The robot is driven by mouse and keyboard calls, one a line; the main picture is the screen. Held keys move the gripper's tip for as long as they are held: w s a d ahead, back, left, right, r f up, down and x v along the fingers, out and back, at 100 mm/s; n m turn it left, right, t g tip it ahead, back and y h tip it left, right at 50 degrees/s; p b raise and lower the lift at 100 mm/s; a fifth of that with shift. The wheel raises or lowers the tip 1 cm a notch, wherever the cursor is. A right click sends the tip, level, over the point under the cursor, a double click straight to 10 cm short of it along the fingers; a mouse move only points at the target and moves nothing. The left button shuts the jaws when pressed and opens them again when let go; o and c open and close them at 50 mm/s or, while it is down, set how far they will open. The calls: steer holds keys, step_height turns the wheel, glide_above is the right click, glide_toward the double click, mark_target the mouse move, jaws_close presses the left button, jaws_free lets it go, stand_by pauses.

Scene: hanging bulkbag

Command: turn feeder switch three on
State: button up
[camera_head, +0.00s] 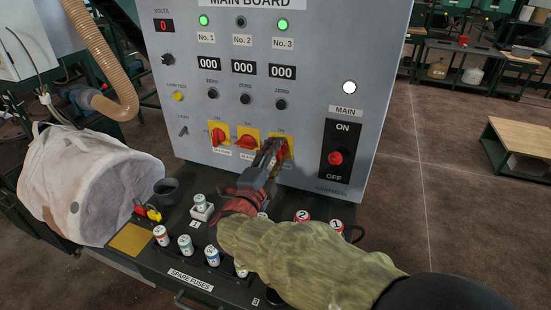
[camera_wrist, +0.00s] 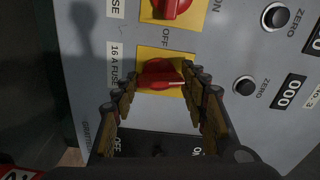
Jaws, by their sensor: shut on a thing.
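Feeder switch three (camera_head: 286,148) is a red rotary handle on a yellow plate, the rightmost of three on the grey main board. In the wrist view, the red handle (camera_wrist: 162,74) lies between my fingers, its long side along the board's up-down direction, with a pale mark toward the ON side. My gripper (camera_head: 271,151) is shut on this handle, and the fingers partly hide it in the head view. The No. 3 lamp (camera_head: 283,25) glows green. Switch one (camera_head: 218,136) stands upright with its lamp green. Switch two (camera_head: 246,142) lies crosswise, and the No. 2 lamp (camera_head: 241,22) is dark.
The black MAIN switch (camera_head: 336,158) with its red knob is right of my gripper; a white lamp (camera_head: 349,87) above it is lit. Spare fuses (camera_head: 185,245) stand on the black shelf below. A white bulk bag (camera_head: 90,185) is at the left.

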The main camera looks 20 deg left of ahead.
steer(key=shift+m, duration=1.1)
steer(key=shift+f, duration=0.1)
steer(key=o, duration=1.2)
steer(key=shift+c, duration=0.2)
steer(key=s, duration=1.2)
steer(key=shift+a, duration=0.45)
